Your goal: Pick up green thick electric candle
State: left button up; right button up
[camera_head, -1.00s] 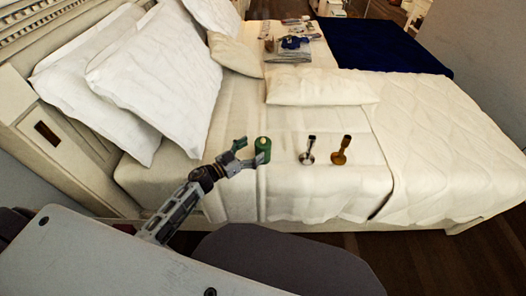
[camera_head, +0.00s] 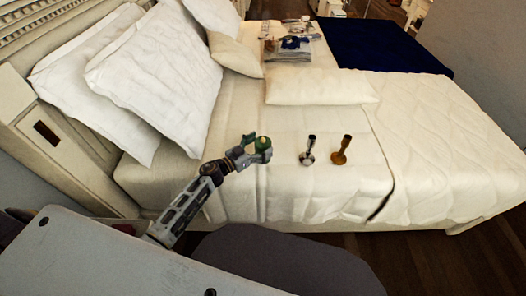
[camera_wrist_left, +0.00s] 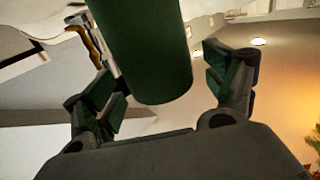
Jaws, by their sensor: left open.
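The green thick candle (camera_head: 263,143) stands on the bed near its front edge. My left gripper (camera_head: 257,149) reaches it from the left and is open, with its fingers on either side of the candle. In the left wrist view the candle (camera_wrist_left: 148,50) is a dark green cylinder between the two open fingers (camera_wrist_left: 168,88). A gap shows between it and the right finger; contact on the left side is unclear. My right gripper is not in view.
White pillows (camera_head: 155,75) lie at the left, and a small pillow (camera_head: 320,87) lies behind. Folded items (camera_head: 287,47) lie at the back.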

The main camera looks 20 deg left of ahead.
pick_arm(q)
jog(key=shift+w+d, duration=0.4)
jog(key=shift+w, duration=0.2)
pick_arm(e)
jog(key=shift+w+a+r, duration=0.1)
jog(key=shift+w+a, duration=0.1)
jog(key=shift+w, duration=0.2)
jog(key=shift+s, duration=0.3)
pick_arm(q)
jog(key=shift+c, duration=0.5)
jog(key=c, duration=1)
jog(key=shift+c, duration=0.5)
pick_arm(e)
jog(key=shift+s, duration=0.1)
pick_arm(q)
jog(key=shift+r, duration=0.2)
